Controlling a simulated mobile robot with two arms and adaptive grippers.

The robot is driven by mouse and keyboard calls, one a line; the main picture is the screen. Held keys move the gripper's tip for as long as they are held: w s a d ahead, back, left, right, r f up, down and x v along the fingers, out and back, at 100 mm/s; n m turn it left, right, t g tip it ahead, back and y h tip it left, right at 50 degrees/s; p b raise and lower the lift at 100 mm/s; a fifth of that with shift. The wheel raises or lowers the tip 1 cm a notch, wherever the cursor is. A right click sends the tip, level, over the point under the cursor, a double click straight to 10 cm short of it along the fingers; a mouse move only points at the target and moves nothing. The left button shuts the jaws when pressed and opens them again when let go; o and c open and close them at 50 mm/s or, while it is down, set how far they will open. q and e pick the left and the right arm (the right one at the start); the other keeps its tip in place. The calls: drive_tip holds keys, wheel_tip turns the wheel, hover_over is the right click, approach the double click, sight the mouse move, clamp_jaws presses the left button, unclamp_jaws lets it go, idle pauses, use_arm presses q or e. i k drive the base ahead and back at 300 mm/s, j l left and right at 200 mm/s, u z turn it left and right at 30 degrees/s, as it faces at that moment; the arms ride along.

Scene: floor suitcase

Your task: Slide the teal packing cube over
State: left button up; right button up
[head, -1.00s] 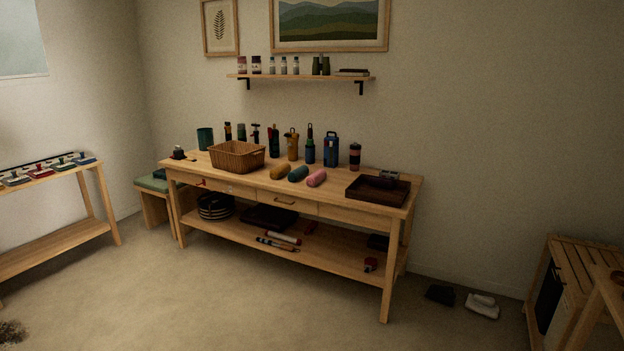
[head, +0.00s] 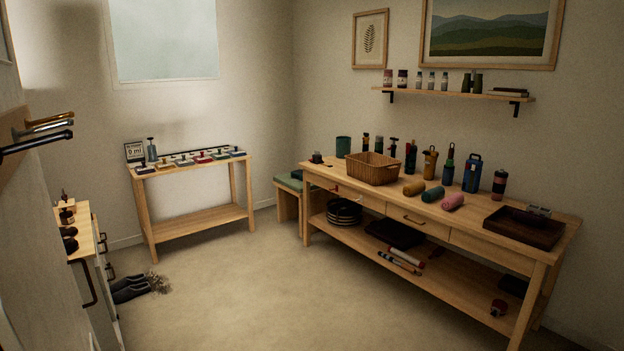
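I cannot make out a teal packing cube or a suitcase in the head view. Teal things in sight are a small roll (head: 432,194) lying on the long wooden bench (head: 470,226) between a mustard roll (head: 414,188) and a pink roll (head: 453,201), and a teal cylinder (head: 343,147) standing at the bench's far left end. Neither of my grippers is in the picture.
The carpet (head: 230,295) is open in the middle. A small table (head: 190,218) stands under the window. Dark shoes (head: 132,290) lie on the floor at left, beside a cabinet (head: 88,240). Hooks (head: 38,142) stick out at the left edge. A green-topped stool (head: 288,184) adjoins the bench.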

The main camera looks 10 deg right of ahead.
sight(298, 174)
drive_tip(key=i+l+z, duration=0.15)
drive_tip(key=i+l, duration=0.45)
drive_tip(key=i+l+u, duration=0.15)
drive_tip(key=i, duration=0.3)
drive_tip(key=i+l+u, duration=0.1)
drive_tip(key=i, duration=0.35)
drive_tip(key=i+l+u, duration=0.15)
drive_tip(key=i, duration=0.3)
drive_tip(key=i+l+u, duration=0.15)
drive_tip(key=i+l, duration=0.15)
drive_tip(key=i, duration=0.6)
drive_tip(key=i+j+z, duration=0.15)
drive_tip(key=i, duration=0.45)
drive_tip(key=i+j, duration=0.1)
drive_tip(key=i, duration=0.45)
drive_tip(key=i+j+z, duration=0.15)
drive_tip(key=i, duration=0.45)
